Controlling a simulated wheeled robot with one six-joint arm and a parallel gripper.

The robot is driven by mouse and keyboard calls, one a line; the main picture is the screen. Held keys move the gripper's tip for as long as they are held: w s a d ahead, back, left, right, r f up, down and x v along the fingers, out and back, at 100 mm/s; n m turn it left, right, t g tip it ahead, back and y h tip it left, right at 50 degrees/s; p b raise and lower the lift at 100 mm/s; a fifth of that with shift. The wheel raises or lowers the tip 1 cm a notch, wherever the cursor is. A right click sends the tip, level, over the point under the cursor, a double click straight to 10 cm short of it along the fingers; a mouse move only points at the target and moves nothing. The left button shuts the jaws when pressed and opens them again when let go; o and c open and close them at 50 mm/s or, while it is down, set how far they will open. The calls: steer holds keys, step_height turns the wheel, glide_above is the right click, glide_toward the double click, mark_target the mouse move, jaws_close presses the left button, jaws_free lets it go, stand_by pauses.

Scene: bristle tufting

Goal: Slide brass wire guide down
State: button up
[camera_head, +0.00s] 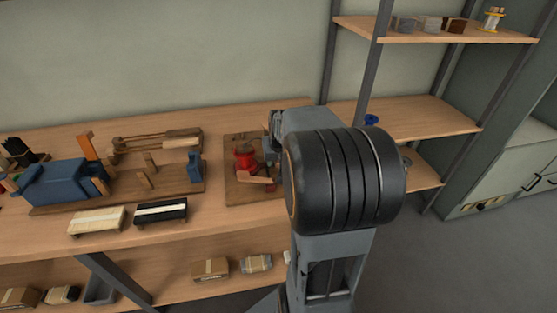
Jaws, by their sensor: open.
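The brass wire guide cannot be made out; it may be hidden behind my arm or too small to tell. A red device (246,158) with a light wooden arm stands on a wooden base board (240,192) on the workbench. My gripper (272,135) shows only in part, just right of the red device, with the large black joint of my arm covering much of the area beside it. Its jaws are open, and I see nothing held. Whether it touches anything on the board cannot be told.
On the bench (262,216), a blue block device (58,185) sits at left on a long board. A pale brush (97,221) and a black-topped brush (160,212) lie in front. Shelves (425,122) stand at right. The bench front below the red device is clear.

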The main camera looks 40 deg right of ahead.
steer(key=shift+w+f, duration=0.1)
steer(key=shift+f, duration=0.15)
jaws_close()
stand_by(0.4)
